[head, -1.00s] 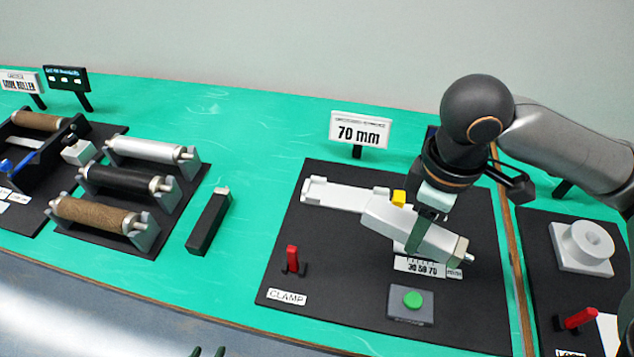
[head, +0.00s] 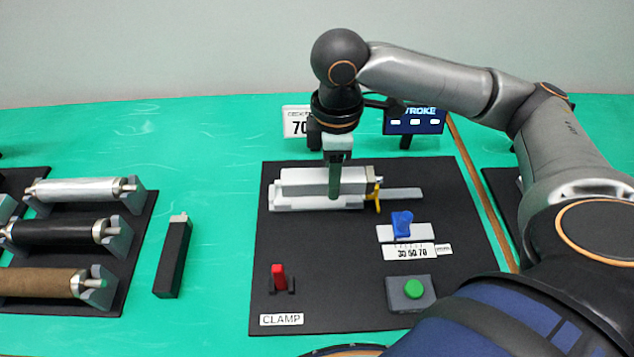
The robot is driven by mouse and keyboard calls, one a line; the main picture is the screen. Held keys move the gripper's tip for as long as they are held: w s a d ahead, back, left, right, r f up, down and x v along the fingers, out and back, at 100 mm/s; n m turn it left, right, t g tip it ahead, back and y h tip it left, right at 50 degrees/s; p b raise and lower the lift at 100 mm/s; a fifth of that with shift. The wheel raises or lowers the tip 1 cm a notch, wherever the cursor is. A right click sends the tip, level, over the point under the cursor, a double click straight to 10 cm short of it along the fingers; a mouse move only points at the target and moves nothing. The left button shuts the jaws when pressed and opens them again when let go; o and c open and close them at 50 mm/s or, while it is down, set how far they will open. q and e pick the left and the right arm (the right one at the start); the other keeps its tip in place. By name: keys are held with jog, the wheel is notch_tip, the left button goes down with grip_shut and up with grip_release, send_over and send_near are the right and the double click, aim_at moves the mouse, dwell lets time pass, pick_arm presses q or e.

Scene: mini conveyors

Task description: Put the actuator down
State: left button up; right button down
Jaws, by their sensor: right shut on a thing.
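The actuator (head: 305,180), a light grey block-shaped body, lies level along the white cradle (head: 290,207) at the back of the black mat. A yellow piece (head: 377,195) stands at its right end, with a flat grey bar (head: 402,193) running on to the right. My right gripper (head: 335,190) comes down from above and is shut on the middle of the actuator. The fingers hide part of its body. The actuator looks to be in or just touching the cradle; I cannot tell which. My left gripper is not in view.
On the mat (head: 345,285) are a red clamp lever (head: 279,275), a blue piece (head: 402,222) on a white plate, a stroke scale label (head: 408,252) and a green button (head: 413,289). A black bar (head: 174,258) and a roller rack (head: 125,255) stand left. Signs stand behind.

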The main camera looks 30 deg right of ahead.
jog(key=w+f, duration=0.3)
jog(key=f, duration=0.1)
jog(key=w+d+f+b, duration=0.1)
jog(key=w+f, duration=0.1)
jog(key=shift+w, duration=0.35)
jog(key=shift+w+f, duration=0.15)
jog(key=shift+f, duration=0.2)
notch_tip(320, 180, down, 2)
jog(key=shift+f+b, duration=0.25)
jog(key=shift+b, duration=0.05)
jog(key=shift+f, duration=0.15)
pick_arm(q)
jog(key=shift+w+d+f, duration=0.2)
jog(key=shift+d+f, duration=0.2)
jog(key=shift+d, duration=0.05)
pick_arm(e)
jog(key=c, duration=0.7)
grip_release()
jog(key=shift+f, duration=0.1)
jog(key=shift+o, duration=1.4)
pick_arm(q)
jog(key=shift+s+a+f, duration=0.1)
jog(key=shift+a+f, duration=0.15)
